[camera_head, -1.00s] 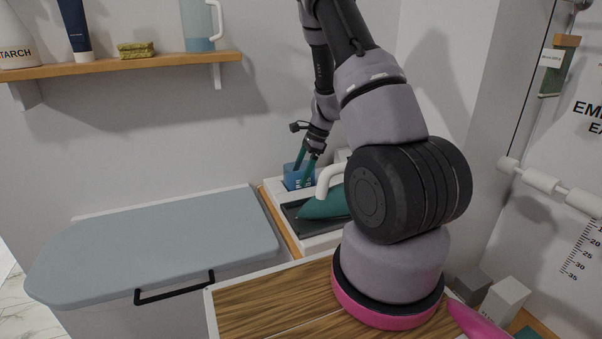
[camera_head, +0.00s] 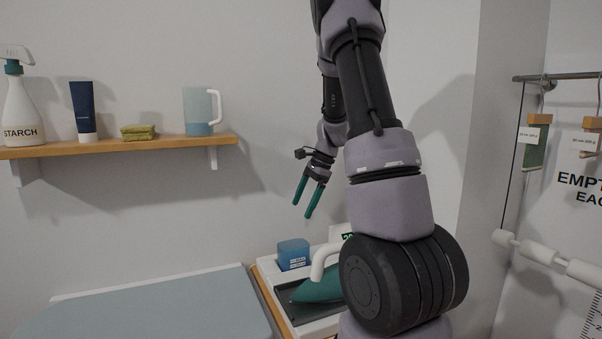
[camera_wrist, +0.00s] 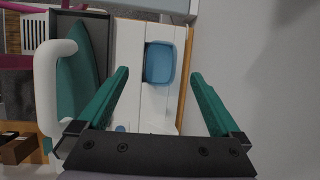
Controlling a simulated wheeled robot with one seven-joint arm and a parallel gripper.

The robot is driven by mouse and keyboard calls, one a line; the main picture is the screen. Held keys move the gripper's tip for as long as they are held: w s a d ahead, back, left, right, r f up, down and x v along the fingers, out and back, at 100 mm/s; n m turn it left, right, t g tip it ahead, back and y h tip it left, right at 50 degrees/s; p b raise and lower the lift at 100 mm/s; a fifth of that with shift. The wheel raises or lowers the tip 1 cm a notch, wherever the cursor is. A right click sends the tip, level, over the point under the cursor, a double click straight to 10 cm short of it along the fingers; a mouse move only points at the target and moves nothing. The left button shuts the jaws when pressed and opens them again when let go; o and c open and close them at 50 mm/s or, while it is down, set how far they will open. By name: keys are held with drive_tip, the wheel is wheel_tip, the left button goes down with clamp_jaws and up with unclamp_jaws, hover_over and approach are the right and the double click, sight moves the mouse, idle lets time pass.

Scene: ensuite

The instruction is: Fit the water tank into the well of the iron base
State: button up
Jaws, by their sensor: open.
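The blue water tank (camera_head: 293,254) stands upright at the back left of the white iron base (camera_head: 303,327), and its top sticks up above the base. How deep it sits in the well cannot be told. In the wrist view the tank (camera_wrist: 160,63) shows from above, between and beyond my fingertips. My gripper (camera_head: 310,208) is open and empty, its green fingers pointing down above the tank and apart from it. The teal iron (camera_head: 318,290) with its white handle (camera_head: 325,258) rests on the dark plate of the base, right of the tank, partly hidden by my arm.
A wall shelf (camera_head: 120,146) at upper left holds a starch bottle (camera_head: 22,108), a dark tube (camera_head: 83,110), a sponge (camera_head: 139,132) and a jug (camera_head: 198,112). A grey-lidded hamper (camera_head: 150,305) stands left of the base. The wall rail (camera_head: 560,77) is at right.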

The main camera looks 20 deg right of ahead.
drive_tip(key=s+a+r+n+t, duration=0.1)
drive_tip(key=s+a+r+n, duration=0.3)
drive_tip(key=r, duration=0.3)
drive_tip(key=s+a+r+n+t, duration=0.1)
drive_tip(key=s+a+r+n, duration=0.15)
drive_tip(key=s+r, duration=0.4)
drive_tip(key=s+a+r+n+t+h, duration=0.1)
drive_tip(key=s+a+r+n+t, duration=0.1)
drive_tip(key=s, duration=0.4)
drive_tip(key=s+a+r+n+t+h, duration=0.1)
drive_tip(key=s+a+r+n+t, duration=0.1)
drive_tip(key=s+r+n, duration=0.2)
drive_tip(key=shift+s+a+r+n, duration=0.4)
drive_tip(key=shift+s+n, duration=0.15)
drive_tip(key=shift+s, duration=0.45)
